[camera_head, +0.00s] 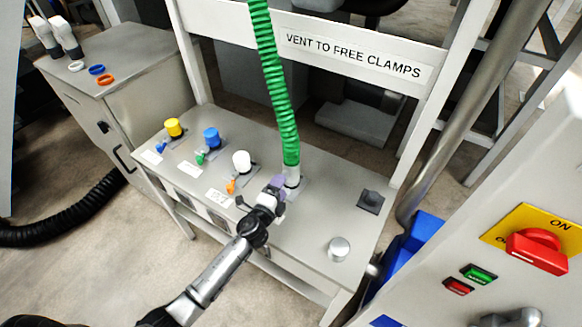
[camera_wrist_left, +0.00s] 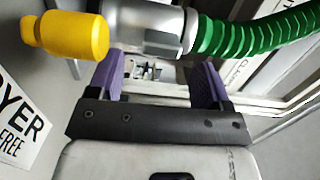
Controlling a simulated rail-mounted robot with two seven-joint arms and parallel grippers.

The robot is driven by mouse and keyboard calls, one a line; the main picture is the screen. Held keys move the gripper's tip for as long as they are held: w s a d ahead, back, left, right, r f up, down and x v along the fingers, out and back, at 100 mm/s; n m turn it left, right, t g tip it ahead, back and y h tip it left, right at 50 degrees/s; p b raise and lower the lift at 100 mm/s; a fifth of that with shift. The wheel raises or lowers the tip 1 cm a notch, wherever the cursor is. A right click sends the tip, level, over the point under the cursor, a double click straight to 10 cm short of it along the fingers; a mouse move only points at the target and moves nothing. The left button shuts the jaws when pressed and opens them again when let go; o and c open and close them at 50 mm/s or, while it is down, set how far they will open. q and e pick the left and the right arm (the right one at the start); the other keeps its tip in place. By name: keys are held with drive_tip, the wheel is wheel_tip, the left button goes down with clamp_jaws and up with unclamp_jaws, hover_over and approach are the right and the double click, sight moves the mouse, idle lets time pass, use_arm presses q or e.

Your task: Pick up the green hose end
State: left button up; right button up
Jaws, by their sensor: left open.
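The green hose (camera_head: 275,80) hangs down to the bench, and its grey metal end (camera_head: 291,177) stands upright at a fitting on the bench top. My left gripper (camera_head: 278,187) is just left of and in front of this end, with purple fingers. In the left wrist view the fingers (camera_wrist_left: 156,82) are open and apart. The metal end (camera_wrist_left: 150,27) lies across just beyond the fingertips, with the green hose (camera_wrist_left: 255,32) running off right. I cannot tell whether the fingers touch it. A yellow piece (camera_wrist_left: 72,33) shows left of the metal end. My right gripper is not in view.
The bench top (camera_head: 310,215) carries a yellow cap (camera_head: 174,127), a blue cap (camera_head: 211,137) and a white cap (camera_head: 242,161) left of the hose. A dark square block (camera_head: 370,200) and a round metal knob (camera_head: 339,248) stand to the right. A panel with a red switch (camera_head: 538,250) is far right.

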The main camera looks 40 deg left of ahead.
sight(290, 169)
use_arm(q)
drive_tip(key=shift+x, duration=1.85)
drive_tip(key=shift+r, duration=0.1)
drive_tip(key=c, duration=1.3)
